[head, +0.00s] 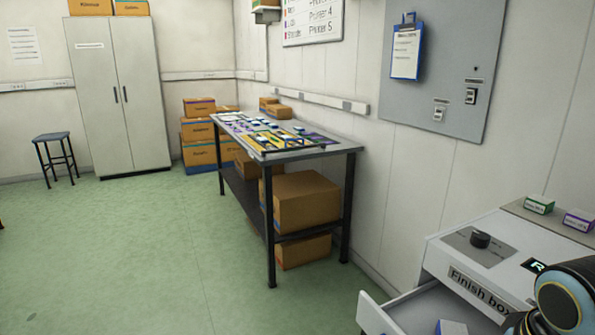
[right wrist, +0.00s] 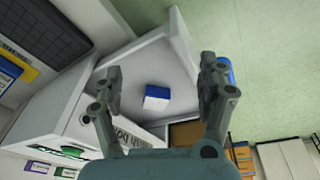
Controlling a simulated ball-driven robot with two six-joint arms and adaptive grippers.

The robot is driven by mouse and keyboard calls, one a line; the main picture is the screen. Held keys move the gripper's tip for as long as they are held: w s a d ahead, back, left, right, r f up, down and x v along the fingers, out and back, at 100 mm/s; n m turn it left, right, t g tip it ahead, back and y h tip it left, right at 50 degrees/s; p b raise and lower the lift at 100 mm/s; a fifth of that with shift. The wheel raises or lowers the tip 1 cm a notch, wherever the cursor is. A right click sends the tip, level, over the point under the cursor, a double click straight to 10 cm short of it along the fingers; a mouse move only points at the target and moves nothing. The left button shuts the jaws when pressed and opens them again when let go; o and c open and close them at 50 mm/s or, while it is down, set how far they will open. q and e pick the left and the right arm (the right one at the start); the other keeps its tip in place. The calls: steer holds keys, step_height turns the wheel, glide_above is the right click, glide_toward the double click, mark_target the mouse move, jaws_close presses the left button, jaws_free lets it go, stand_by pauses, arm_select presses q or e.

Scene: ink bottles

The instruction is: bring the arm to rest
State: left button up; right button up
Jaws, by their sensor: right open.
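My right gripper (right wrist: 160,85) is open and empty in the right wrist view, its two fingers spread wide apart. Beyond and between the fingers, a blue and white box (right wrist: 157,98) lies inside an open white drawer (right wrist: 140,68). In the head view my right arm comes in at the lower right corner, and its fingers are not clear there. The same box (head: 451,327) shows partly at the bottom edge, inside the drawer (head: 375,314) of the cabinet marked "Finish box" (head: 450,262). My left gripper is not in either view.
A metal table (head: 340,149) with flat coloured items stands along the wall.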

steer(key=s+a+r+n+t, duration=0.2)
steer(key=s+r, duration=0.3)
steer(key=s, duration=0.7)
step_height(320, 180, down, 30)
steer(key=s+d+g+b, duration=0.2)
steer(key=d+b, duration=0.1)
steer(key=b, duration=0.1)
steer(key=s+f+g+b, duration=0.1)
steer(key=s+f+b, duration=0.1)
steer(key=s+f, duration=1.6)
steer(key=shift+d+f, duration=0.25)
steer(key=shift+f, duration=0.45)
